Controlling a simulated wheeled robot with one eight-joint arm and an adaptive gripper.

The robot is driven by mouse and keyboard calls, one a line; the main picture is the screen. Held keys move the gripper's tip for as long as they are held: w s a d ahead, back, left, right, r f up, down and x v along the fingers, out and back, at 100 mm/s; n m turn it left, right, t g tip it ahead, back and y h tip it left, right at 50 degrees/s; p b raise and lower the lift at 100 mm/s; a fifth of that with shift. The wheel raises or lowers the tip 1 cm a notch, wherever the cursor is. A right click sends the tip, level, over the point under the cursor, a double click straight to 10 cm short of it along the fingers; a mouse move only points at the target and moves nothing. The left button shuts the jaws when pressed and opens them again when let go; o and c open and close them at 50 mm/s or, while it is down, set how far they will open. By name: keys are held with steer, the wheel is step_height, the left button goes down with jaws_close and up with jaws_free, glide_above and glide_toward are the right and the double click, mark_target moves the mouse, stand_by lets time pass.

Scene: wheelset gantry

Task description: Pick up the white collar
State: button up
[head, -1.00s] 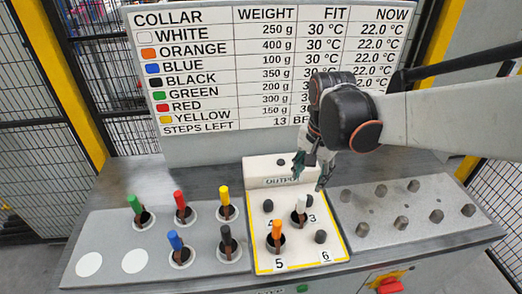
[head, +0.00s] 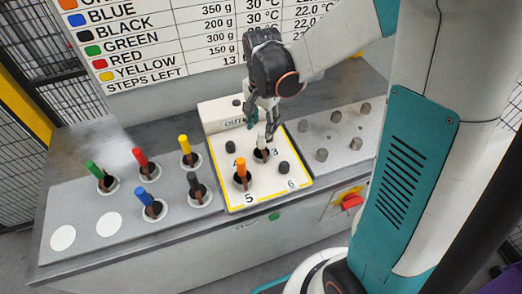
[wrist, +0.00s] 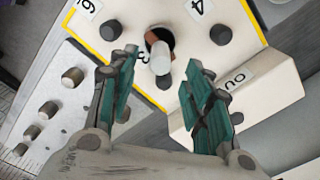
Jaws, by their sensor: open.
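The white collar (head: 262,141) stands at the output panel's upper right hole, in a dark round socket with a brown stem below its white top. In the wrist view the white collar (wrist: 161,63) lies between and just beyond the fingertips. My gripper (head: 262,118) is open above and behind it, with its teal finger pads (wrist: 158,75) on either side, and no contact can be made out. The white output panel (head: 218,158) with a yellow border bears numbered positions. The orange collar (head: 241,167) stands at its front left, near the number 5.
Green (head: 93,168), red (head: 140,157), yellow (head: 185,145), blue (head: 146,197) and black (head: 194,181) collars stand on the grey left panel. Dark pegs (head: 284,167) stick up near the white collar. Several grey pegs (head: 336,116) stand on the right panel. The sign board (head: 150,60) rises behind.

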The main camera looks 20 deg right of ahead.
mark_target(262, 132)
step_height(262, 132, down, 5)
steer(key=shift+w+f+b, duration=0.1)
steer(key=shift+f+b, duration=0.05)
steer(key=shift+b, duration=0.8)
jaws_close()
